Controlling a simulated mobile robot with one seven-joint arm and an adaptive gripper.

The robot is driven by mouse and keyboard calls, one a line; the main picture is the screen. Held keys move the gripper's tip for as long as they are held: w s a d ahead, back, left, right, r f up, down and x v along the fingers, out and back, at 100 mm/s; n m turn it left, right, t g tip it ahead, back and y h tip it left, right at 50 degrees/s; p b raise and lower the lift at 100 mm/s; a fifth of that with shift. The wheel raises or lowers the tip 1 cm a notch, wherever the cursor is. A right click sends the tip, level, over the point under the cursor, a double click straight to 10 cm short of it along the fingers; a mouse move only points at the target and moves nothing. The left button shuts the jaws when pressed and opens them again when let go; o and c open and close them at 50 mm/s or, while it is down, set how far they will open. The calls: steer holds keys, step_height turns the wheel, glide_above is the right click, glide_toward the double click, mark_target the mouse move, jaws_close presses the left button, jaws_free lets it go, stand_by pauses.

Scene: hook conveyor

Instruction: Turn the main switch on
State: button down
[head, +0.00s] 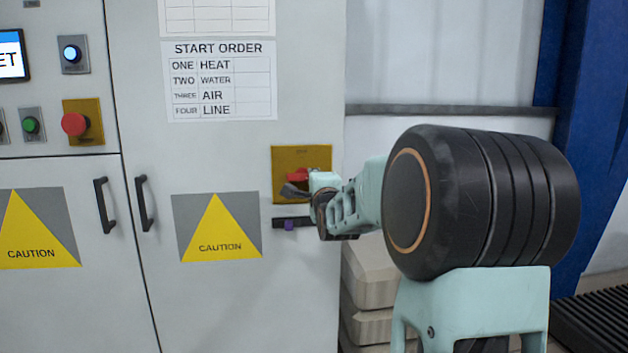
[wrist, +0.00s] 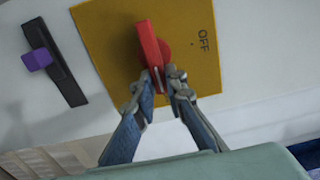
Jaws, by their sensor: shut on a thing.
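The main switch is a red rotary handle (wrist: 151,45) on a yellow plate (wrist: 95,45) on the cabinet front. In the wrist view the word OFF is printed on the plate beside the handle. In the head view the red handle (head: 298,174) shows on its yellow plate (head: 318,156), partly covered by my gripper. My gripper (wrist: 164,80) is shut on the near end of the red handle, one finger on each side. In the head view my gripper (head: 296,190) reaches the plate from the right. An ON mark is not visible.
A black slider with a purple knob (head: 290,225) sits just below the plate; it also shows in the wrist view (wrist: 38,60). A red push button (head: 74,124), door handles (head: 144,203) and a START ORDER sheet (head: 220,80) are to the left. Stacked beige blocks (head: 368,290) stand below right.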

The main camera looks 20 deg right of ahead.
stand_by(0.4)
steer(key=c, duration=2)
jaws_free()
steer(key=shift+o, duration=0.2)
steer(key=shift+s, duration=0.1)
steer(key=v, duration=0.7)
steer(key=shift+s+a, duration=0.1)
steer(key=shift+s, duration=0.05)
